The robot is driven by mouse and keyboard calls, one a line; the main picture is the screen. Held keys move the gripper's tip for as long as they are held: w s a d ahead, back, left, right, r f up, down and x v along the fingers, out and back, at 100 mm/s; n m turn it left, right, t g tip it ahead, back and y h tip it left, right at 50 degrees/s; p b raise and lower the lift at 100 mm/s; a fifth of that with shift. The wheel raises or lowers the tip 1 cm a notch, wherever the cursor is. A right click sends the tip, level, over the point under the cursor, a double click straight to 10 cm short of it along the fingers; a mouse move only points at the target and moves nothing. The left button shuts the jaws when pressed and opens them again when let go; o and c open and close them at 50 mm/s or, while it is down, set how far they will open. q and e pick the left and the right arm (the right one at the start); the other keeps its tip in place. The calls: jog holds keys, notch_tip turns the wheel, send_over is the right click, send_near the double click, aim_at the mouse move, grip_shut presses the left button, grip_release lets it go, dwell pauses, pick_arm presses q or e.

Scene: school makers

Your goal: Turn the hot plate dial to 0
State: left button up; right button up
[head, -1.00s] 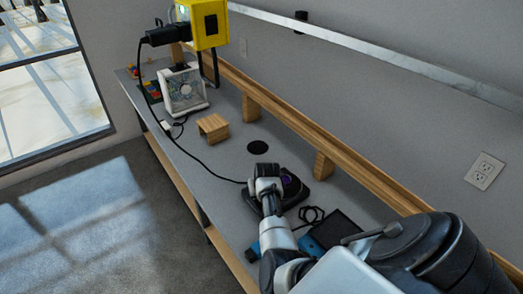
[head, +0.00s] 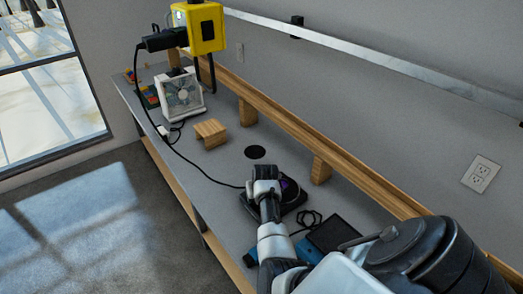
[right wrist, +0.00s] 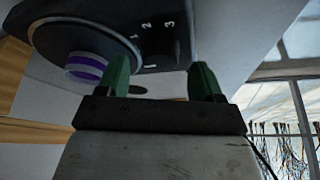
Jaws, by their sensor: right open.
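The black hot plate (head: 294,199) stands on the grey bench, partly covered by my right gripper (head: 266,178) in the head view. In the right wrist view the hot plate (right wrist: 92,17) fills the top, with white numbers 1, 2 and 3 around its black dial (right wrist: 158,48). A small white mark shows on the dial's near edge; its exact setting is hard to read. My right gripper (right wrist: 161,74) is open, its green fingers on either side of the dial with visible gaps. The dial is hidden in the head view. My left gripper is not in view.
A purple-banded round thing (right wrist: 86,67) is at the hot plate, left of my fingers. A dark tablet-like device (head: 335,234) and a black cable lie nearby. A small wooden stand (head: 211,132), a white-framed fan (head: 181,95) and a yellow machine (head: 203,27) stand farther along the bench.

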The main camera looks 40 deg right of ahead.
jog(key=v, duration=0.9)
jog(key=shift+a+f, duration=0.1)
jog(key=shift+f, duration=0.05)
